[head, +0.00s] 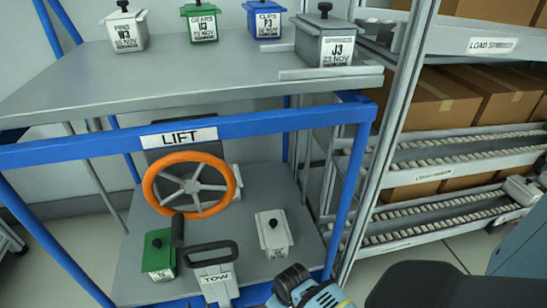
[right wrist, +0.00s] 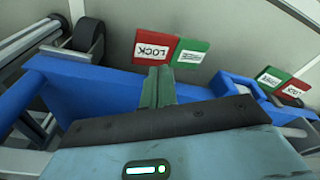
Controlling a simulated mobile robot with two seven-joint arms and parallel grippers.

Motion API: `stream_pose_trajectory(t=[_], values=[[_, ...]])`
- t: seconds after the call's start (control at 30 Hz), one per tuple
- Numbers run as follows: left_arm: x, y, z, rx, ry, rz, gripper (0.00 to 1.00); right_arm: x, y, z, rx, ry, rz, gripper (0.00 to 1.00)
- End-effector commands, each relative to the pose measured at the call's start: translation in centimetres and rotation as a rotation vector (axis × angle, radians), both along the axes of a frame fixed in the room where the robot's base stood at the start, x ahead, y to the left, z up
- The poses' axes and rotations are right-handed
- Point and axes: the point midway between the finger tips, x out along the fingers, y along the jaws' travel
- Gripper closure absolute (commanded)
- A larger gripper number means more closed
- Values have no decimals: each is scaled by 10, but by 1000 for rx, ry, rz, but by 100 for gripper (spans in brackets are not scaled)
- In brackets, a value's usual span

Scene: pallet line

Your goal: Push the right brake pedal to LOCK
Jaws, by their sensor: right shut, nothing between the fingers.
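In the right wrist view, a pedal plate with a red half marked LOCK (right wrist: 153,48) and a green half (right wrist: 189,54) stands just beyond my right gripper (right wrist: 159,72). The gripper's fingers are together and empty. Their tips overlap the plate's lower edge in the picture; I cannot tell whether they touch it. A second red and green pair of plates, with its own LOCK half (right wrist: 294,91), sits farther off at the right. The pedals do not show in the head view. My left gripper is not in view.
A blue-framed cart (head: 200,130) carries an orange handwheel (head: 213,209) under a LIFT sign, a TOW handle (head: 214,272) and several small bins. Roller racks with cartons (head: 480,95) stand at the right. A dark caster wheel (right wrist: 89,37) shows beside the blue frame (right wrist: 110,90).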

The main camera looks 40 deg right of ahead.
Motion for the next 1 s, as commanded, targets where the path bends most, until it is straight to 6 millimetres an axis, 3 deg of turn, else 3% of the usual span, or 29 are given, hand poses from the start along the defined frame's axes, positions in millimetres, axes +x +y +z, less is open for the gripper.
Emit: stream_pose_trajectory(t=[1.0], values=[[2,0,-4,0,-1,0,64,0,0,-8,0,1,0,100]])
